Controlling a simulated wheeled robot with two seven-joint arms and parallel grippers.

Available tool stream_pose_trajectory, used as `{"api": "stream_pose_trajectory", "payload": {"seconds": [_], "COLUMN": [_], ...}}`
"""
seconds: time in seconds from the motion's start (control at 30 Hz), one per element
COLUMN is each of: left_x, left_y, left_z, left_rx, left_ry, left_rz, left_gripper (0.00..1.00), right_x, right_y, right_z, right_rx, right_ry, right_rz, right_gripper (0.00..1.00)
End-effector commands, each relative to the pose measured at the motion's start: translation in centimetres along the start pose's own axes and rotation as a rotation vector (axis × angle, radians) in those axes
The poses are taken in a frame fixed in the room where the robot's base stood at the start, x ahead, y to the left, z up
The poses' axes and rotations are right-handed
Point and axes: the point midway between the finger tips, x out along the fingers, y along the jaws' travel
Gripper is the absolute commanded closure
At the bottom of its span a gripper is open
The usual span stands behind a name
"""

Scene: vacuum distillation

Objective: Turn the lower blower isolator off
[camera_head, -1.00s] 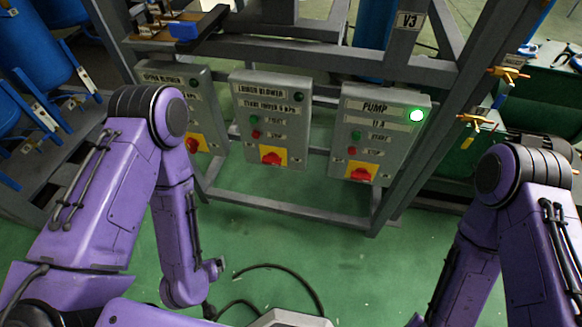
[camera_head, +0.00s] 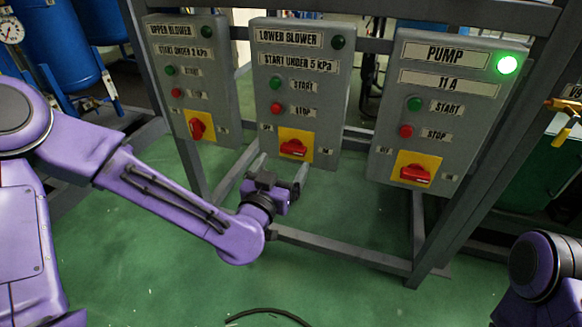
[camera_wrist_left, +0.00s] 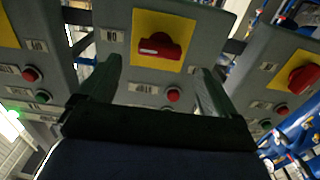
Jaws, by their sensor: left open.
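The lower blower isolator is a red rotary handle (camera_head: 293,148) on a yellow plate (camera_head: 297,160), low on the grey LOWER BLOWER box (camera_head: 310,75). Its handle lies nearly horizontal. In the left wrist view, which is upside down, the red handle (camera_wrist_left: 160,46) is near the top middle. My left gripper (camera_head: 282,178) is just below the isolator in the head view. In the wrist view its open fingers (camera_wrist_left: 158,85) are spread wide, with nothing between them touching the handle. The right gripper is out of view.
The UPPER BLOWER box (camera_head: 190,75) stands left, its red handle (camera_head: 197,128) steeply tilted. The PUMP box (camera_head: 445,110) stands right, its green lamp (camera_head: 507,64) lit and red handle (camera_head: 415,174) nearly horizontal. Red stop (camera_head: 276,109) and green start (camera_head: 275,83) buttons sit above the isolator.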

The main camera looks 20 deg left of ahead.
Motion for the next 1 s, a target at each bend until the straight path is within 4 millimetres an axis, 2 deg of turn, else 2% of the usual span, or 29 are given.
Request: {"api": "stream_pose_trajectory", "payload": {"seconds": [0.1,0.23,0.4,0.6,0.63,0.8,1.0], "left_x": [2.8,4.9,6.0,6.0,6.0,6.0,6.0], "left_y": [0.0,0.0,0.0,0.0,0.0,0.0,0.0], "left_z": [0.0,-0.1,-0.2,-0.2,-0.2,-0.2,-0.2], "left_rx": [-0.002,-0.001,0.0,0.0,0.0,0.0,-0.006], "left_ry": [-0.001,-0.002,-0.002,-0.003,-0.003,-0.003,-0.003], "left_rz": [-0.002,-0.001,0.0,0.001,0.001,0.001,0.001], "left_gripper": [0.08,0.08,0.08,0.08,0.12,0.65,0.65], "right_x": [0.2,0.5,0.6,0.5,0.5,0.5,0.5], "right_y": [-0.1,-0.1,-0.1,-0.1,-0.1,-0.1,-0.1], "right_z": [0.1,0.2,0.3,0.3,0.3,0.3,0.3], "right_rx": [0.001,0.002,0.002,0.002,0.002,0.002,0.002], "right_ry": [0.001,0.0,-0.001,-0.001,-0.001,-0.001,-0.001], "right_rz": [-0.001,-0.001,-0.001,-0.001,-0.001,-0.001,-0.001], "right_gripper": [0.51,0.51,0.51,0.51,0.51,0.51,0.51]}}
